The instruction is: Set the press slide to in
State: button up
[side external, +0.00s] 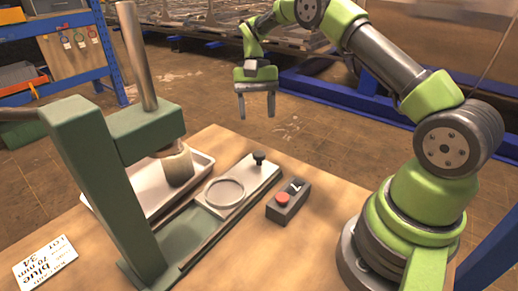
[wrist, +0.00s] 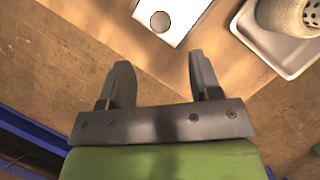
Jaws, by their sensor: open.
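The press (side external: 82,160) is a green frame with a grey column, at the left of the side view. Its slide (side external: 246,174) is a pale plate with a round ring and a black knob (side external: 259,157) at its far end. The ring lies out on the rail, clear of the press arm. The wrist view shows the slide's end (wrist: 180,12) with the round knob (wrist: 160,21) just beyond my fingertips. My gripper (side external: 256,115) is open and empty, pointing down. It hangs in the air above and beyond the knob, touching nothing.
A dark control box (side external: 288,203) with a red button sits right of the slide. A printed card (side external: 45,262) lies front left. Bare wooden tabletop surrounds these.

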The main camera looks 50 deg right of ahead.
aim_at(259, 153)
jog(key=x, duration=0.9)
jog(key=shift+s+a+f, duration=0.1)
jog(key=shift+f, duration=0.2)
grip_shut()
jog(key=a, duration=1.1)
jog(key=shift+a, duration=0.3)
